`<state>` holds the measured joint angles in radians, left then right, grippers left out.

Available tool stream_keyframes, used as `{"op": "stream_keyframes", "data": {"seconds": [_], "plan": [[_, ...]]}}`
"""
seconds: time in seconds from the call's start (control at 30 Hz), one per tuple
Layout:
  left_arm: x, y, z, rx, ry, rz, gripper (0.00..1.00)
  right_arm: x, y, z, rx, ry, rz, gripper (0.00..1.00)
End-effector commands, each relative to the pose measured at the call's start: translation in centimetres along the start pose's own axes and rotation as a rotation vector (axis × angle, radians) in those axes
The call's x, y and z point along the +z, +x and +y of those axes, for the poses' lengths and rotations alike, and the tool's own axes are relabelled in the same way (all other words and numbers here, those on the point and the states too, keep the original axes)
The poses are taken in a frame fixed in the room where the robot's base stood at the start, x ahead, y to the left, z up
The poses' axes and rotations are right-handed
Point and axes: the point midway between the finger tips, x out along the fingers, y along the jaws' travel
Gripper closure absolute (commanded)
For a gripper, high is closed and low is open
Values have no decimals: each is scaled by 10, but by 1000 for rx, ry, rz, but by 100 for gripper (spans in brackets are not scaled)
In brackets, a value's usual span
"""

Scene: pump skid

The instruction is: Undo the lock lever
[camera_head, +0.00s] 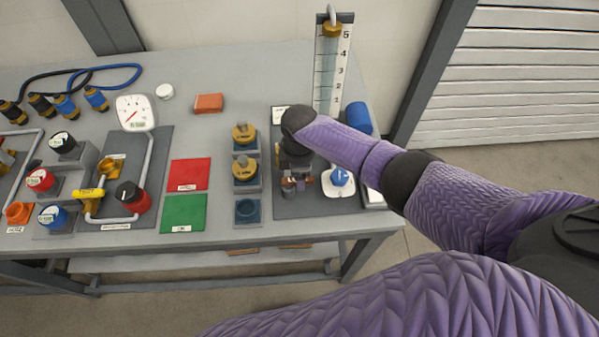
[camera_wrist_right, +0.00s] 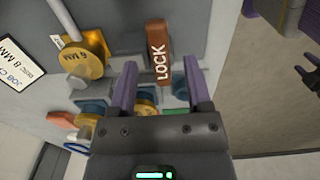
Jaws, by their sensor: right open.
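The lock lever (camera_wrist_right: 158,50) is a brown bar with white LOCK lettering, upright in the right wrist view. My right gripper (camera_wrist_right: 160,64) is open, with one purple finger on each side of the lever's lower part. Gaps show between lever and fingers; I cannot tell whether the lever lies at fingertip depth. In the head view my right gripper (camera_head: 297,182) is over the right-hand grey panel (camera_head: 310,208), and my wrist hides most of what lies below it.
A blue knob on a white plate (camera_head: 340,190) is close right of the gripper. Brass discs (camera_head: 245,170) stand to its left, and a scaled column (camera_head: 332,62) behind. Red (camera_head: 189,173) and green (camera_head: 184,212) mats lie further left. The front table edge is near.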

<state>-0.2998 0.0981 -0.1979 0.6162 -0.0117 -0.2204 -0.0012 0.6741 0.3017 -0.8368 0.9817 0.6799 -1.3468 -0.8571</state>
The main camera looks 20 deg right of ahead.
Motion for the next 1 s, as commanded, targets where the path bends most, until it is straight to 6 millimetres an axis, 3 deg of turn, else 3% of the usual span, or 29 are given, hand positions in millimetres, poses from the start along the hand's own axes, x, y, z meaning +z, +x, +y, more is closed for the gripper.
{"op": "stream_keyframes", "data": {"seconds": [0.03, 0.1, 0.33, 0.87, 0.93, 1.0], "plan": [[-2, -12, 0, 0, -1, 2, 41, 0, -19, 1, 4, 0, 1, 37], [-3, -21, 0, 1, -3, 4, 41, 0, -39, 1, 5, 0, 2, 37], [-7, -33, 8, 16, -13, 12, 41, 0, -81, 1, 3, 1, 1, 37], [-8, -32, 10, 18, -13, 12, 41, -1, -83, -3, 0, 2, 4, 37], [-7, -32, 9, 17, -13, 12, 41, -10, -76, -18, -4, 17, 31, 37], [-7, -32, 8, 16, -13, 11, 41, -25, -67, -48, -5, 67, 86, 37]]}}
